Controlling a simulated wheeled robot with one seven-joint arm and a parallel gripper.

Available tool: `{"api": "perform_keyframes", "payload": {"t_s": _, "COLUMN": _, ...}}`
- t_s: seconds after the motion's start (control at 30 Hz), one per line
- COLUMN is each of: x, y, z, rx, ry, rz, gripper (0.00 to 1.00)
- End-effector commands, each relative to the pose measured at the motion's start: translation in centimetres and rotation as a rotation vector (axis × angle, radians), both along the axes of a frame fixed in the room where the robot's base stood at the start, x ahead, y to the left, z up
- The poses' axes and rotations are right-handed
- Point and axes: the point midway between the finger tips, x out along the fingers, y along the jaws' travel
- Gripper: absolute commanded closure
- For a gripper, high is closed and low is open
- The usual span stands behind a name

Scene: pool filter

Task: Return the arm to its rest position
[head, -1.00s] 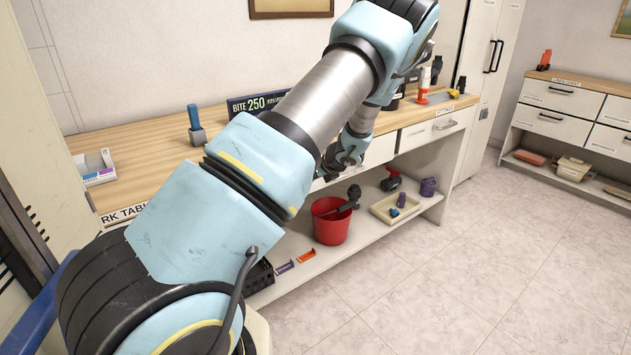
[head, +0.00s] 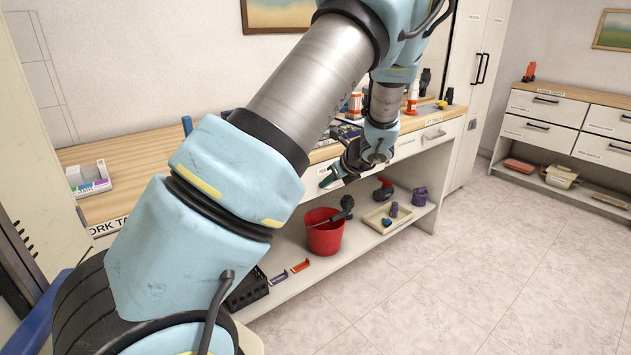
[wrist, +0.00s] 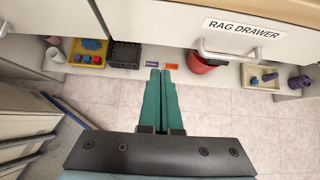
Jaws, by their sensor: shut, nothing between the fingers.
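My gripper (head: 326,180) is in front of the work table's drawers in the head view, below the tabletop edge, with green fingers pointing down and left. In the wrist view the two green fingers of my gripper (wrist: 160,74) lie side by side, shut and empty. They point toward the lower shelf and appear apart from everything. My arm (head: 232,168) crosses the middle of the head view, bent at the elbow, and hides part of the table.
The work table (head: 115,150) carries a white organiser (head: 86,183) and several tools. Its lower shelf holds a red bucket (head: 325,236), a black crate (head: 249,287) and a tray (head: 387,217). The rag drawer handle (wrist: 228,50) is near my gripper. Open floor (head: 470,285) lies right.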

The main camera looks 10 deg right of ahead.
Motion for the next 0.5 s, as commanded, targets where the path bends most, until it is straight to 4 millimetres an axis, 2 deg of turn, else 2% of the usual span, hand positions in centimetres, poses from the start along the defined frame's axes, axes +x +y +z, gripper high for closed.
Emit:
{"api": "perform_keyframes", "payload": {"t_s": 0.07, "x": -0.5, "y": 1.7, "z": 0.6, "rx": -0.052, "ry": 0.005, "rz": 0.079, "gripper": 1.0}}
{"api": "perform_keyframes", "payload": {"t_s": 0.17, "x": -2.0, "y": 5.7, "z": 1.5, "rx": -0.194, "ry": 0.017, "rz": 0.297, "gripper": 1.0}}
{"api": "perform_keyframes", "payload": {"t_s": 0.3, "x": -6.6, "y": 12.3, "z": 3.5, "rx": -0.484, "ry": 0.013, "rz": 0.773, "gripper": 1.0}}
{"api": "perform_keyframes", "payload": {"t_s": 0.4, "x": -10.6, "y": 15.9, "z": 5.2, "rx": -0.678, "ry": -0.014, "rz": 1.135, "gripper": 1.0}}
{"api": "perform_keyframes", "payload": {"t_s": 0.5, "x": -14.6, "y": 18.4, "z": 6.9, "rx": -0.85, "ry": -0.059, "rz": 1.485, "gripper": 1.0}}
